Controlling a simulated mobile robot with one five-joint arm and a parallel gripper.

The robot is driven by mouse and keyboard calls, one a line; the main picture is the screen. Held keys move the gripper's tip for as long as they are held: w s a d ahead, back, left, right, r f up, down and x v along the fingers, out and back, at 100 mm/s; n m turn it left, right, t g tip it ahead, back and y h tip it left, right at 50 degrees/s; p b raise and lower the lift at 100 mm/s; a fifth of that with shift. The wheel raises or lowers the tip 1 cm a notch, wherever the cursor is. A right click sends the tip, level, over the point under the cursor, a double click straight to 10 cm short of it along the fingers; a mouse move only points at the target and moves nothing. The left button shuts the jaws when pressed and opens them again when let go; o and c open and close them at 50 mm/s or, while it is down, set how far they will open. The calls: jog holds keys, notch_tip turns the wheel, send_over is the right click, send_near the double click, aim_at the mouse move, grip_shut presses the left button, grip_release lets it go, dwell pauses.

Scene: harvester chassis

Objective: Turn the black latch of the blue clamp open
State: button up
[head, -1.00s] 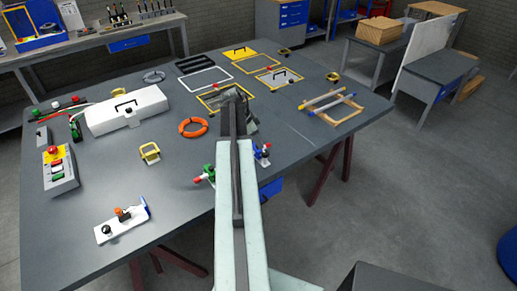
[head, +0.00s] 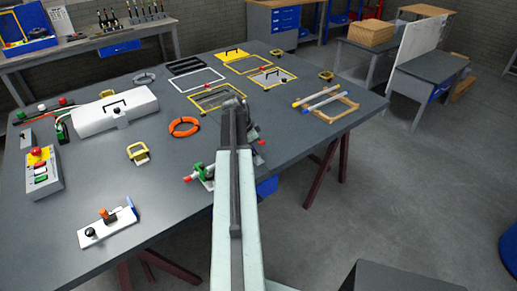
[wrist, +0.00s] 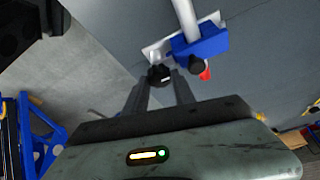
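The blue clamp (wrist: 205,42) shows in the wrist view, with a pale bar and plate at its body. A black latch knob (wrist: 158,75) sticks out at its lower left, by my fingertips. A second dark knob with a red tip (wrist: 205,74) sits below the blue body. My gripper (wrist: 163,82) is open; its two dark fingers stand apart, with the black knob at their tips. I cannot tell whether they touch it. In the head view my arm hides most of the clamp; a red tip (head: 261,142) shows beside my gripper (head: 235,103).
A green-and-red clamp (head: 203,174) stands just left of my arm. An orange ring (head: 184,126), a yellow clamp (head: 138,153) and a white case (head: 114,110) lie further left. A wooden frame (head: 335,106) lies to the right. Open table lies in between.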

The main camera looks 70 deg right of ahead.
grip_shut()
jog(key=shift+n, duration=0.3)
jog(key=n+t+h, duration=0.1)
jog(key=n, duration=0.2)
jog(key=shift+s+a, duration=0.1)
jog(key=shift+a, duration=0.05)
jog(key=n+t, duration=0.1)
jog(key=n, duration=0.1)
jog(key=n+t, duration=0.1)
jog(key=n, duration=0.2)
jog(key=shift+s, duration=0.1)
jog(key=n+t, duration=0.1)
jog(key=n, duration=0.1)
jog(key=n+t, duration=0.1)
jog(key=n, duration=0.2)
jog(key=shift+s+n, duration=0.1)
jog(key=shift+n, duration=0.2)
jog(key=shift+s+n+t+y, duration=0.1)
jog(key=shift+n+t+y, duration=0.4)
jog(key=shift+n, duration=1.4)
jog(key=o, duration=0.7)
grip_release()
